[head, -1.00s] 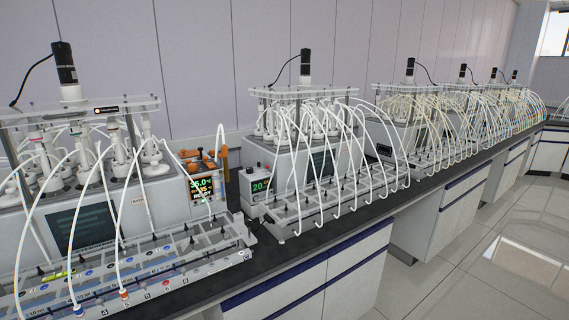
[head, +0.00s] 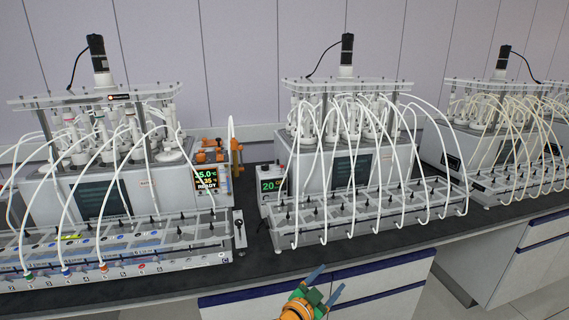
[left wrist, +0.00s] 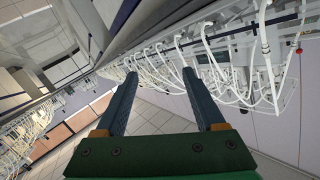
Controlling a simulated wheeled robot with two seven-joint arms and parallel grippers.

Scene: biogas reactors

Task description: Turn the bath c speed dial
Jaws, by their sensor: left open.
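Several reactor baths stand in a row on a black bench. The left bath (head: 55,196) has a screen unit (head: 211,179) reading READY beside it. The middle bath (head: 318,176) has a small box with a green 20 display (head: 271,185) at its left. A third bath (head: 447,150) stands at the right. No bath lettering or speed dial can be made out at this size. My left gripper (head: 326,284) is open and empty, low in front of the bench's front edge and below the middle bath. Its two fingers (left wrist: 160,75) are spread in the left wrist view.
White tubes arch from the baths to tube racks (head: 375,212) along the bench front. Drawers with dark blue trim (head: 385,273) lie below the black bench top (head: 262,262). A motor with a cable tops each bath. The floor at bottom right is clear.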

